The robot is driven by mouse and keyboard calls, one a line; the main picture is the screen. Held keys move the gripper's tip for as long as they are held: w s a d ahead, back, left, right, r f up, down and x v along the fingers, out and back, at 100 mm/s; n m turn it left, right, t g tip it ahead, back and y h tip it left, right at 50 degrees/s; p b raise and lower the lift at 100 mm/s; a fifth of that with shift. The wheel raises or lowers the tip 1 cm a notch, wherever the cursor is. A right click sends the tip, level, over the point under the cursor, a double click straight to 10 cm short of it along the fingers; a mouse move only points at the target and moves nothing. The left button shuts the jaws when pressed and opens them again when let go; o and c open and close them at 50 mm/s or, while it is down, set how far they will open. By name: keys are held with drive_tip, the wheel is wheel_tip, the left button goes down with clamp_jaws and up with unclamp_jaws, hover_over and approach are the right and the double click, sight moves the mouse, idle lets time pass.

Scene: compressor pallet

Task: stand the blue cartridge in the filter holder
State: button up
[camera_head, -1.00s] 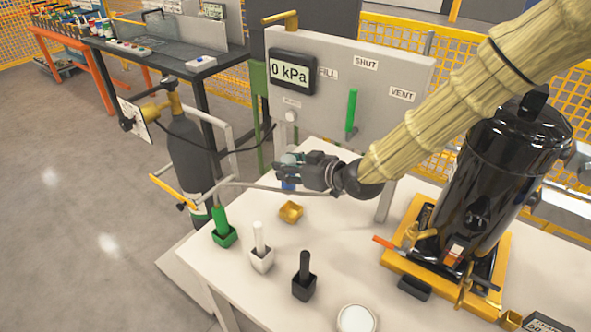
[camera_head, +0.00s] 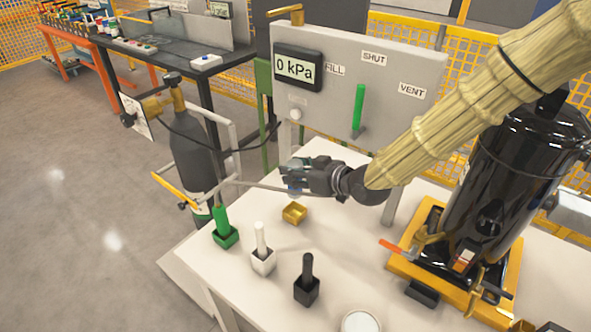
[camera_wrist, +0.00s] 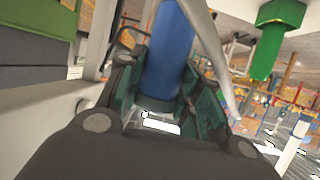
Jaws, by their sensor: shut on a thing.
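The blue cartridge (camera_wrist: 170,55) stands between the two dark fingers in the wrist view. My gripper (camera_wrist: 160,95) is shut on it. In the head view my gripper (camera_head: 296,176) is over the white table, and only a little of the blue cartridge (camera_head: 294,190) shows beneath it. A small empty yellow square cup (camera_head: 294,214) sits on the table just below the gripper in the picture, apart from it. It looks like the filter holder, though no label confirms this. The cartridge's lower end is mostly hidden.
Green (camera_head: 225,237), white (camera_head: 263,262) and black (camera_head: 307,290) cups, each with a matching upright piece, stand along the table's left side. A gauge panel (camera_head: 395,60) rises behind. A black tank (camera_head: 510,170) on a yellow base stands right. A gas bottle (camera_head: 192,150) is left.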

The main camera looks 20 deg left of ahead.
sight(296, 198)
drive_tip(key=shift+f+b, duration=2.1)
drive_tip(key=shift+f, duration=2.25)
drive_tip(key=shift+f+b, duration=0.3)
drive_tip(key=shift+f, duration=0.3)
drive_tip(key=o, duration=1.2)
drive_tip(key=shift+c, duration=0.2)
drive_tip(key=v, duration=1.2)
drive_tip(key=shift+f, duration=0.1)
